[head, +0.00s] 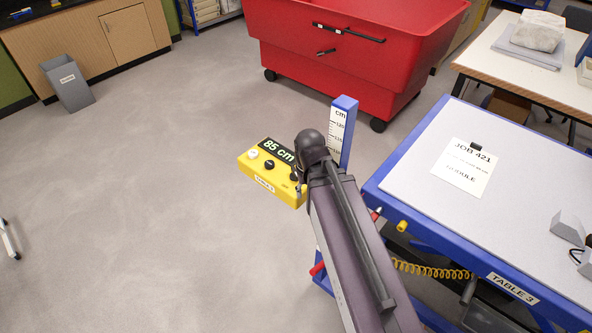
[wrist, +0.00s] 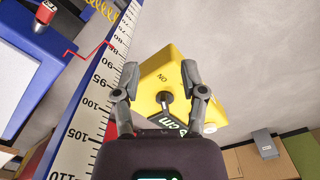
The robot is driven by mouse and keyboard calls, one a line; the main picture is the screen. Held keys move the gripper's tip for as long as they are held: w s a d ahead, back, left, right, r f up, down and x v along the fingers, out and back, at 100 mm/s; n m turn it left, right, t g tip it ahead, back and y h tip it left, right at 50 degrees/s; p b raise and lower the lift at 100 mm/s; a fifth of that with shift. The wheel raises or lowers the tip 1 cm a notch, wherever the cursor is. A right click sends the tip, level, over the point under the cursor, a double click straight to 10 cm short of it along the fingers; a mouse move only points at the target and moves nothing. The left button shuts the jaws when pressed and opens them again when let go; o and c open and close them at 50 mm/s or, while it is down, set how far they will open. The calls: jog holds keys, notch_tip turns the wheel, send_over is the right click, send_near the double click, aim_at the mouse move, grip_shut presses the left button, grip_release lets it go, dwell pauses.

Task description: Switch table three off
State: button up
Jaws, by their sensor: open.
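The yellow control box (head: 248,166) stands beside table three (head: 400,186), with a lit display (head: 276,150) reading 85 cm. A white button and black knobs show on its top; its front label is small. In the wrist view the box (wrist: 165,67) is marked ON, seen upside down. A dark switch lever (wrist: 164,98) shows on it between my fingers. My gripper (wrist: 158,84) is open, its fingers on either side of that part of the box. I cannot tell whether they touch it. In the head view my arm hides the gripper and the box's right end.
A blue post with a white centimetre scale (wrist: 91,110) stands close beside my gripper. A red wire pointer (wrist: 88,53) reaches the scale. A red wheeled bin (head: 350,60) stands behind. A job sheet (head: 463,167) lies on the table.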

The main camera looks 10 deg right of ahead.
notch_tip(320, 180, up, 7)
jog(key=n+p, duration=0.1)
jog(key=p, duration=0.5)
send_over(295, 171)
jog(key=shift+f, duration=0.2)
jog(key=shift+f, duration=0.15)
notch_tip(295, 171, down, 14)
jog(key=b, duration=1.3)
jog(key=shift+r+b, duration=0.25)
jog(key=shift+b, duration=0.1)
grip_shut()
